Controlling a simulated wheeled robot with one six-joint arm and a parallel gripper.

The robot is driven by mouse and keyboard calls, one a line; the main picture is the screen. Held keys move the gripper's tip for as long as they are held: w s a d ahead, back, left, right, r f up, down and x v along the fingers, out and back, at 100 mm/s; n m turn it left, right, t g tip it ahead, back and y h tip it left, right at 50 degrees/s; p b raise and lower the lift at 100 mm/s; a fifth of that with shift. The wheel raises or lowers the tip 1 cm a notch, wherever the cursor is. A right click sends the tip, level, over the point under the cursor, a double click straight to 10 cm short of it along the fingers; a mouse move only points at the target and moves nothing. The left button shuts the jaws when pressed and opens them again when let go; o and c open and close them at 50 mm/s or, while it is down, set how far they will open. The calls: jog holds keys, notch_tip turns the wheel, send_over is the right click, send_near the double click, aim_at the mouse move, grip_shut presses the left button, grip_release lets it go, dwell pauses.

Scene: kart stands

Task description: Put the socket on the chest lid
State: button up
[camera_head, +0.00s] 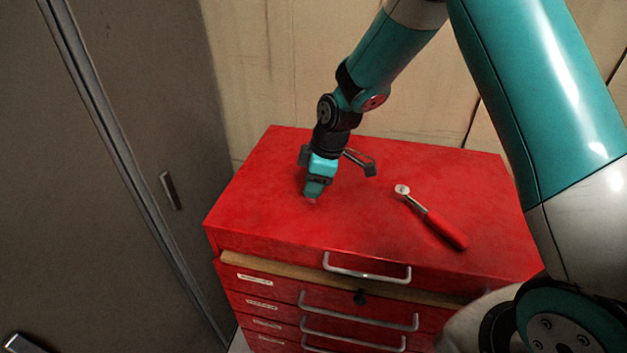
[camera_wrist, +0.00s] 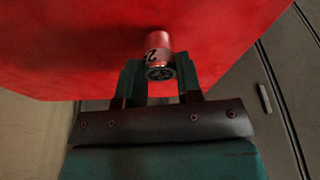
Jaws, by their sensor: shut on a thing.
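The socket (camera_wrist: 158,57) is a small shiny metal cylinder with a dark mark on its side. In the wrist view it sits between the two fingers of my gripper (camera_wrist: 160,82), which is shut on it. In the head view my gripper (camera_head: 312,197) points down over the left part of the red chest lid (camera_head: 400,160), and the socket is barely visible at its tip. The socket is at or close above the lid; I cannot tell whether it touches. The lid also fills the top of the wrist view (camera_wrist: 70,40).
A ratchet (camera_head: 432,218) with a red handle lies on the lid to the right of my gripper. The chest has drawers with metal handles (camera_head: 360,312) below. A grey cabinet (camera_head: 120,180) stands at the left, and a pale wall is behind. The lid's front middle is clear.

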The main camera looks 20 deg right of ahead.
jog(key=shift+f, duration=0.3)
jog(key=shift+f, duration=0.2)
jog(key=o, duration=1)
jog(key=shift+r, duration=0.1)
jog(key=shift+c, duration=0.2)
jog(key=b+v, duration=0.3)
jog(key=v, duration=0.9)
jog(key=s+a+r+m, duration=0.2)
jog(key=s, duration=0.7)
jog(key=s+a+r+m+y, duration=0.1)
jog(key=s+a+r+m, duration=0.1)
jog(key=s, duration=0.7)
jog(key=s+a+r+m+g, duration=0.1)
jog(key=s+a+r+m, duration=0.1)
jog(key=s, duration=0.7)
jog(key=shift+a+m, duration=0.3)
jog(key=shift+a, duration=0.55)
